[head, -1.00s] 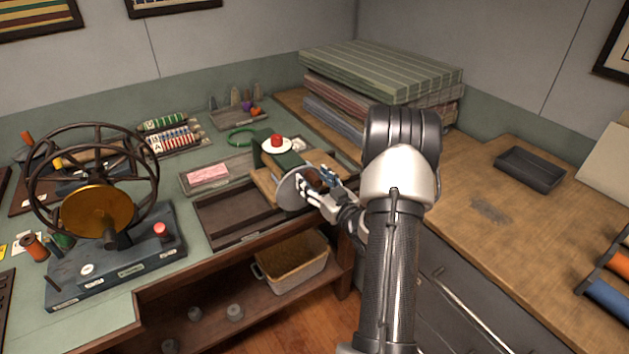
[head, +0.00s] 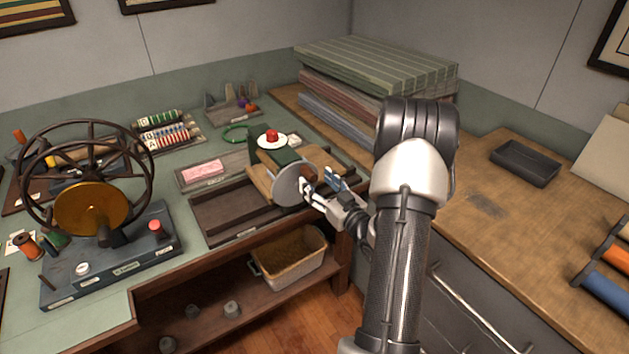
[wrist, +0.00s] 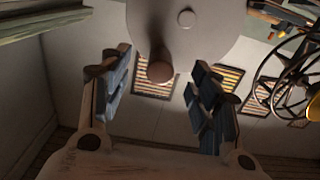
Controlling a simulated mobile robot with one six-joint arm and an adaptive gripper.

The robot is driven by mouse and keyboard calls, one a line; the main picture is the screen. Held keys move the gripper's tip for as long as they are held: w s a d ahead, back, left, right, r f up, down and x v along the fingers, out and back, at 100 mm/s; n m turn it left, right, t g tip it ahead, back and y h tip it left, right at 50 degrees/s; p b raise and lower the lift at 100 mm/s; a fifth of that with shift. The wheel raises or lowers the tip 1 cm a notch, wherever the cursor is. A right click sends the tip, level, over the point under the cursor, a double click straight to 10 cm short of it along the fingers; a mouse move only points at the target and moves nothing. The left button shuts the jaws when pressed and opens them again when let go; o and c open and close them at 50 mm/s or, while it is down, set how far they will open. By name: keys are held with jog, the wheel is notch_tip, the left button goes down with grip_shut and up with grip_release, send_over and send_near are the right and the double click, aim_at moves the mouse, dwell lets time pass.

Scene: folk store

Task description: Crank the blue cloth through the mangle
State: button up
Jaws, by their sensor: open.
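The mangle (head: 289,157) is a small green press with wooden rollers, a white disc and a red knob on top. A round grey crank disc (head: 289,186) faces my gripper (head: 324,188). In the wrist view the crank disc (wrist: 205,28) fills the top, and its round brown handle (wrist: 160,71) points toward the camera. My gripper (wrist: 161,88) is open, with its blue-padded fingers on either side of the handle and visible gaps on both sides. I cannot make out the blue cloth in either view.
An empty dark tray (head: 228,217) lies left of the mangle. A spoked wheel machine (head: 110,255) stands farther left. Stacked folded fabrics (head: 375,65) stand behind. A basket (head: 290,262) sits on the shelf below. The wooden counter at right is mostly clear.

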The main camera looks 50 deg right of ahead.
jog(key=shift+b+v, duration=0.4)
jog(key=shift+v, duration=2)
jog(key=shift+w, duration=0.1)
